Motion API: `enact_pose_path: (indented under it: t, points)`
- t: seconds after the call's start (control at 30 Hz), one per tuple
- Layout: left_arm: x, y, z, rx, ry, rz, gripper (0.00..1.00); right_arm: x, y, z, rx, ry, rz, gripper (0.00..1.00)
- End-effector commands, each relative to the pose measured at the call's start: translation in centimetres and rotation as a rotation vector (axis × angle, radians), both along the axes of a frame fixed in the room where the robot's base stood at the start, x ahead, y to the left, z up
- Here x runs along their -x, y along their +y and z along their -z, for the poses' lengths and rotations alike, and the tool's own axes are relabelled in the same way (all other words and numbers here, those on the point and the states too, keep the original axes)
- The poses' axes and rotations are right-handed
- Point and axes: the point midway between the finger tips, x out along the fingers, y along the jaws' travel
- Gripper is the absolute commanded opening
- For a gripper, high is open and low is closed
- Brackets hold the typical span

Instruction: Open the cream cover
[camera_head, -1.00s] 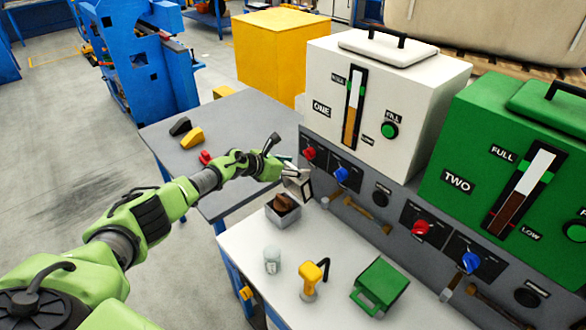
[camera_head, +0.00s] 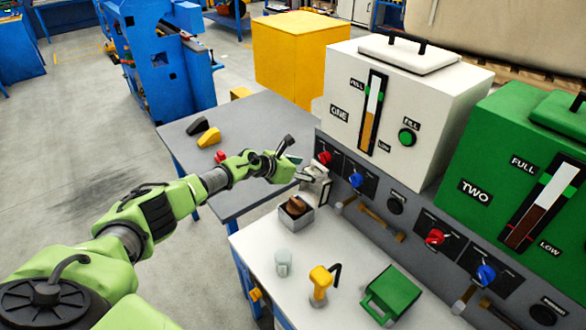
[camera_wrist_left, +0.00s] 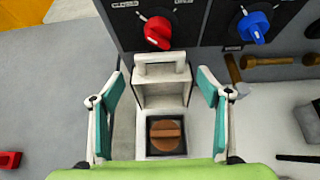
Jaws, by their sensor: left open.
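A small cream cover (camera_head: 317,184) with a handle stands at the front of the grey panel, below the red knob of unit ONE. In the left wrist view the cream cover (camera_wrist_left: 165,94) lies between my fingers, with its handle toward the panel. A brown knob (camera_wrist_left: 166,135) in a dark square recess shows just below it. My left gripper (camera_head: 304,173) is open, at the cover. In the wrist view its teal-padded fingers (camera_wrist_left: 163,88) stand on either side of the cover, with visible gaps. My right gripper is not in view.
Red (camera_wrist_left: 158,31) and blue (camera_wrist_left: 251,27) knobs sit just beyond the cover. Cream unit ONE (camera_head: 440,112) rises behind.

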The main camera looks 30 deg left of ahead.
Motion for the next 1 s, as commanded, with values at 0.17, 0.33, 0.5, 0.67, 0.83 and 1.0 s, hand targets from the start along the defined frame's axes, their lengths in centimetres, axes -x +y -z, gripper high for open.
enact_pose_path:
  t: [0.17, 0.33, 0.5, 0.67, 0.83, 1.0]
  points:
    - [2.1, 0.9, -1.1, -0.004, 0.001, 0.002, 0.70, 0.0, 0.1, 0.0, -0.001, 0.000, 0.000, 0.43]
    - [4.3, 1.7, -2.7, -0.003, 0.001, 0.002, 0.70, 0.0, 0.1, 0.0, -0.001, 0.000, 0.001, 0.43]
    - [6.6, 2.6, -4.1, -0.001, 0.002, 0.003, 0.70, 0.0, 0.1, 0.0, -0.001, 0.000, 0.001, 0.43]
    - [8.0, 3.2, -5.1, 0.000, 0.000, 0.001, 0.70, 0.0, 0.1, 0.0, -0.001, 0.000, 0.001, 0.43]
    - [8.6, 3.4, -5.5, 0.001, 0.001, 0.002, 0.70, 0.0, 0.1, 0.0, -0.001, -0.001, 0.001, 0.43]
    - [8.6, 3.3, -5.5, 0.002, 0.001, 0.001, 0.70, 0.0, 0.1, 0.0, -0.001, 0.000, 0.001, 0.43]
